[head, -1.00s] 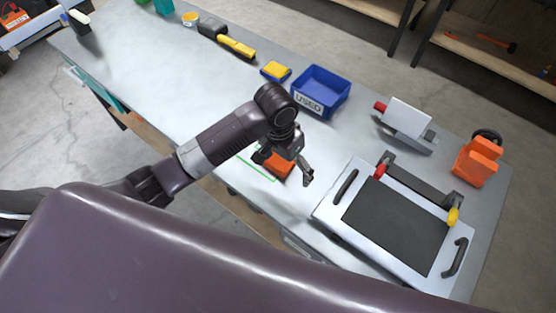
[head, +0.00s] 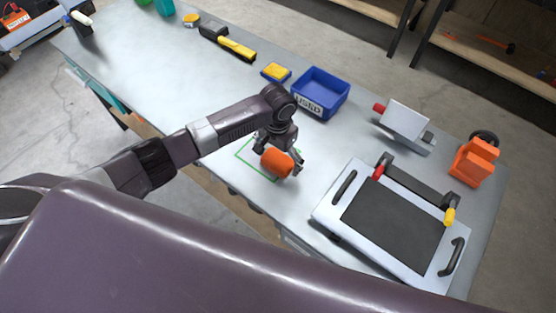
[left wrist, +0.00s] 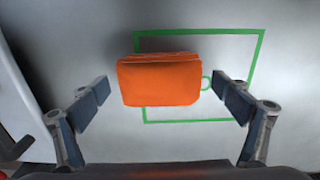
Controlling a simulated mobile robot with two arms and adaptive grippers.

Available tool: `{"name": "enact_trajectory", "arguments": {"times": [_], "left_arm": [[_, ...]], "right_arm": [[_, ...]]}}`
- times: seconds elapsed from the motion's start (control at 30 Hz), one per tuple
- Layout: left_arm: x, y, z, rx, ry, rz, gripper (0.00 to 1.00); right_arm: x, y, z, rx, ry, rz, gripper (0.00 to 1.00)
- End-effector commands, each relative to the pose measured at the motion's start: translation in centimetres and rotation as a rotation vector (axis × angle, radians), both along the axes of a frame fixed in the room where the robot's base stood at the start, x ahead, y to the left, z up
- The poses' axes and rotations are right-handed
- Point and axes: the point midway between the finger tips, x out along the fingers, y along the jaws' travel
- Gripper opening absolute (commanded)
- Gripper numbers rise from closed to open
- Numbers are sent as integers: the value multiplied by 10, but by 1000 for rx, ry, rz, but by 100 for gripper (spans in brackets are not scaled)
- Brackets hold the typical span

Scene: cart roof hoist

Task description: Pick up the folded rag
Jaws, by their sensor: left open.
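The folded orange rag (head: 277,163) lies on the grey workbench, partly over a green outlined square (head: 243,153). In the left wrist view the rag (left wrist: 160,82) sits between and a little beyond the fingertips, with clear gaps on both sides. The green outline (left wrist: 258,60) extends to its right there. My left gripper (head: 280,160) is open above the rag, with a finger at each side of it; its fingers also show in the left wrist view (left wrist: 163,93). I cannot tell the exact height of the fingertips over the bench. My right gripper is not in view.
A blue bin marked USED (head: 322,92) stands behind the gripper. A white and black framed plate with handles (head: 393,217) lies to the right. A yellow and blue sponge (head: 276,72) and a yellow-handled tool (head: 237,49) lie farther left. The bench's left middle is clear.

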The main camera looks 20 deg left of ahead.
Motion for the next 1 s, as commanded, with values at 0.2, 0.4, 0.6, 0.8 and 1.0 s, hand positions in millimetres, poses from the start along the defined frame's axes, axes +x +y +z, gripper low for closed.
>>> {"name": "enact_trajectory", "arguments": {"times": [0.2, 0.4, 0.6, 0.8, 1.0], "left_arm": [[0, 0, -2, 0, -1, -1, 93], [0, 0, -2, 0, -1, -1, 73], [0, 0, -2, 0, -1, -1, 51], [0, 0, -1, 0, -1, 0, 48], [1, 0, 5, -1, -3, 0, 48]], "right_arm": [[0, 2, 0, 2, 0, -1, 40], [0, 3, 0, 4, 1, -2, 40], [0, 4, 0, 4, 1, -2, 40], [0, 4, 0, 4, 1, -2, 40], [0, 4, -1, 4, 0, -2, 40]]}}
